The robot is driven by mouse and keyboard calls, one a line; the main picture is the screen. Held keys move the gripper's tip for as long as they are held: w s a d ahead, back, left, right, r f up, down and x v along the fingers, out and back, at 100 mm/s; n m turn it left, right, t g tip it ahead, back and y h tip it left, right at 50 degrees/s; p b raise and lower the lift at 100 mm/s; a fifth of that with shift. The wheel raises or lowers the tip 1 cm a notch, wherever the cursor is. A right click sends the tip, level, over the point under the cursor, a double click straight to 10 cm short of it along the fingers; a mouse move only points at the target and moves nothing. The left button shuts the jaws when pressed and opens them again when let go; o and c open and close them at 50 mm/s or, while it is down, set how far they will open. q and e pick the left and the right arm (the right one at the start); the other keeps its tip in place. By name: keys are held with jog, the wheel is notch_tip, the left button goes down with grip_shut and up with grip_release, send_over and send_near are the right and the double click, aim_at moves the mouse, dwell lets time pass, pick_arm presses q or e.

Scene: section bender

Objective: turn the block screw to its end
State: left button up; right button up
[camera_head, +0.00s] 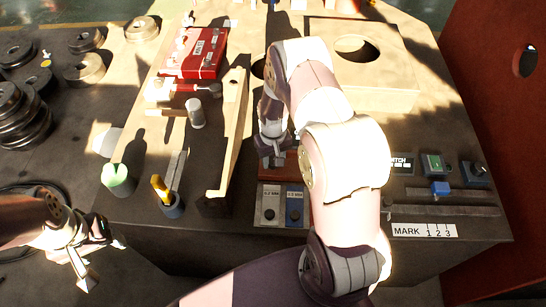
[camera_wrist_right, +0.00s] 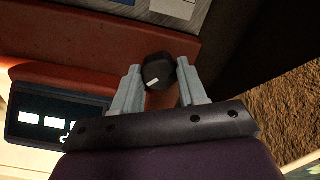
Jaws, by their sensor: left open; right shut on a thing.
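My right gripper (camera_head: 273,158) reaches down over the middle of the bench, at a reddish-brown block (camera_head: 296,166) largely hidden by my right arm. In the right wrist view its two grey fingers (camera_wrist_right: 160,88) stand on either side of a dark knob (camera_wrist_right: 158,71), which I take for the block screw, and are shut on it. The knob has a small white mark on its face. In the head view the knob is hidden. My left gripper (camera_head: 97,256) is open and empty, off the bench's front left edge.
A dark display with white lit segments (camera_wrist_right: 48,118) is beside the block. Grey and blue plates (camera_head: 281,205) lie in front of it. A long wooden bar (camera_head: 235,130) and a red case (camera_head: 197,52) are to the left. A "MARK 1 2 3" label (camera_head: 425,230) is at right.

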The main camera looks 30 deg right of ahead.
jog(key=shift+r, duration=0.1)
jog(key=o, duration=1.1)
jog(key=shift+c, duration=0.2)
notch_tip(320, 180, up, 13)
jog(key=shift+b, duration=0.45)
